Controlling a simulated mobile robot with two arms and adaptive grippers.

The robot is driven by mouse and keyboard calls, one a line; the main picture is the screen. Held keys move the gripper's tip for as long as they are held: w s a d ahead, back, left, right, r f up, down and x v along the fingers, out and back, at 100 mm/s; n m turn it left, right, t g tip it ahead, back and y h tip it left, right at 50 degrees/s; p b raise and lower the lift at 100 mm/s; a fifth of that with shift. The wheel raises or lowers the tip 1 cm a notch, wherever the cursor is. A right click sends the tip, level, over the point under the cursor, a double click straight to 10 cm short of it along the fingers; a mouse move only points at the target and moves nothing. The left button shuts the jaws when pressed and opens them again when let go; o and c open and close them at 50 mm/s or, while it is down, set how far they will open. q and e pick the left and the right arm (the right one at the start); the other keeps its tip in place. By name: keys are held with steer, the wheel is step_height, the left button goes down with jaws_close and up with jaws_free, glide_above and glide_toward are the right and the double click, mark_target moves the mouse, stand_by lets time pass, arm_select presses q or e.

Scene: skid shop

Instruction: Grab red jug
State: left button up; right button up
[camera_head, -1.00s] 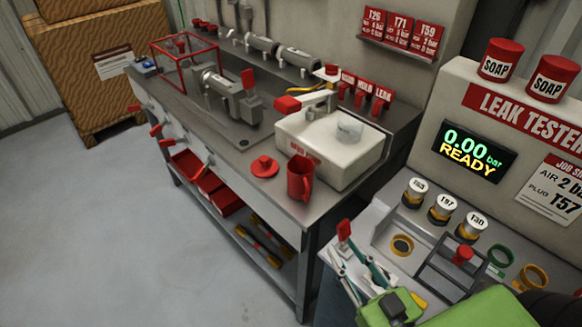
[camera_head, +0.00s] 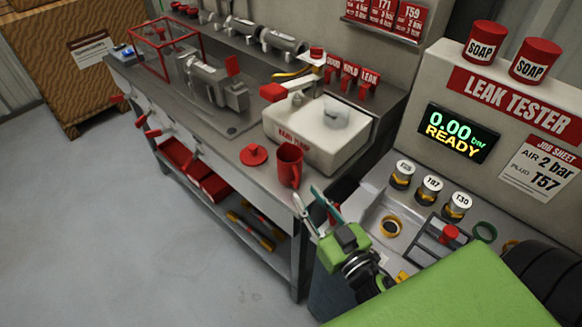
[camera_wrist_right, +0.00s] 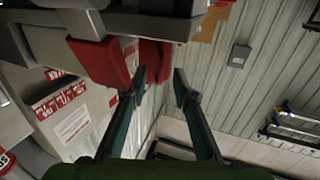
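The red jug (camera_head: 288,167) stands upright on the near edge of the grey bench, its handle toward the right. My right gripper (camera_head: 308,195) is open, just right of and nearer than the jug, with a visible gap between its fingers. In the right wrist view the open fingers (camera_wrist_right: 160,78) show with nothing clearly between them. Red shapes lie near and left of the fingers there; I cannot tell which is the jug. My left gripper is not in view.
A red lid (camera_head: 254,155) lies left of the jug on the bench (camera_head: 215,140). A white hand pump (camera_head: 310,145) stands close behind. The leak tester (camera_head: 455,90) is at the right, with several capped plugs. Open floor (camera_head: 90,230) lies at the left.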

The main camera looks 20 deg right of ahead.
mark_target(298, 186)
steer(key=w, duration=0.4)
steer(key=shift+w+a+p, duration=0.1)
steer(key=shift+a+p, duration=0.15)
steer(key=shift+p, duration=0.15)
jaws_close()
steer(key=shift+r, duration=0.15)
